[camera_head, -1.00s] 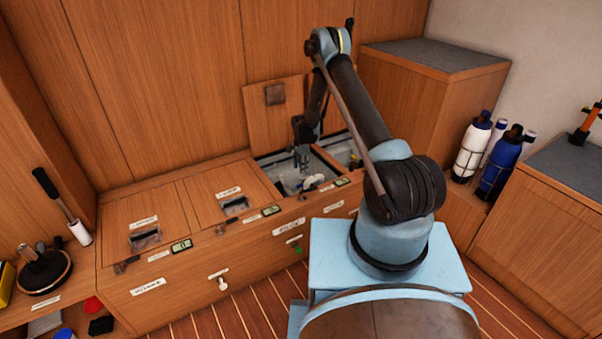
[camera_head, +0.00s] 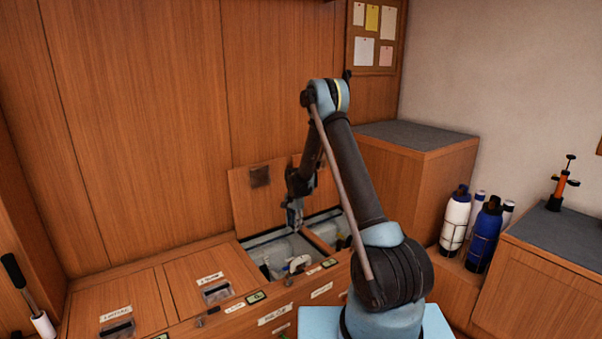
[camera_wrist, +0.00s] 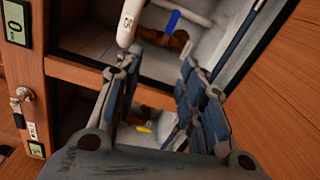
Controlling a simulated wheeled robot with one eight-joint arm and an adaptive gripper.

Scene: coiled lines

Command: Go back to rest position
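My gripper (camera_head: 294,218) hangs from my bent arm above the open locker compartment (camera_head: 254,241) in the bench. In the wrist view my gripper (camera_wrist: 160,75) has its two fingers apart, with nothing held between them. A white rounded piece (camera_head: 298,263) lies inside the compartment, below the gripper. In the wrist view a white curved piece with a dark number (camera_wrist: 128,24) shows just past the left finger. A blue strip (camera_wrist: 173,21) and a brown item (camera_wrist: 180,42) lie deeper in the compartment.
A raised wooden lid (camera_head: 245,205) leans behind the compartment. Closed lids (camera_head: 205,275) lie to its left. A tall cabinet (camera_head: 415,185) stands to the right, with racked bottles (camera_head: 484,237) and an orange pump (camera_head: 561,187) beyond.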

